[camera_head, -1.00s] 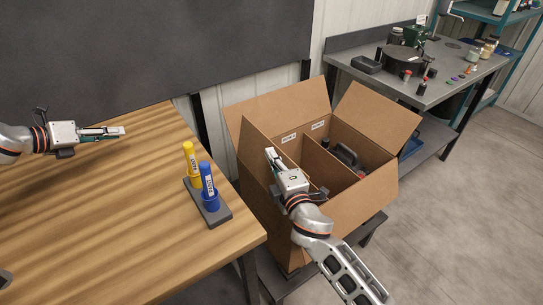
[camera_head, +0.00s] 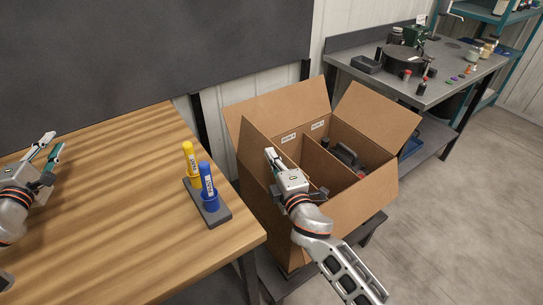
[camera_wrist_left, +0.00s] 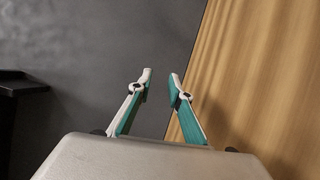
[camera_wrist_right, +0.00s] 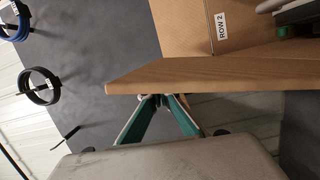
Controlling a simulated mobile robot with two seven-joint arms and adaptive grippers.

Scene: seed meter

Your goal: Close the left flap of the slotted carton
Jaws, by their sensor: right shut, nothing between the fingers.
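The brown slotted carton (camera_head: 256,187) stands open on a low dark stand at the centre right. Its left flap (camera_head: 256,142) stands roughly upright; the back, right and front flaps lean outward. My right gripper (camera_head: 271,153) is shut and empty at the left flap. In the right wrist view its fingertips (camera_wrist_right: 155,98) are close against a cardboard edge (camera_wrist_right: 200,76), on the side away from the inside; I cannot tell if they touch. My left gripper (camera_head: 47,148) is open and empty above the wooden table's left end; its separated fingers also show in the left wrist view (camera_wrist_left: 160,82).
A yellow marker (camera_head: 190,158) and a blue marker (camera_head: 208,181) stand in a dark holder on the wooden table (camera_head: 120,225), near the carton. Dividers and a dark item (camera_head: 345,154) are inside the carton. A grey bench (camera_head: 450,85) with parts stands behind.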

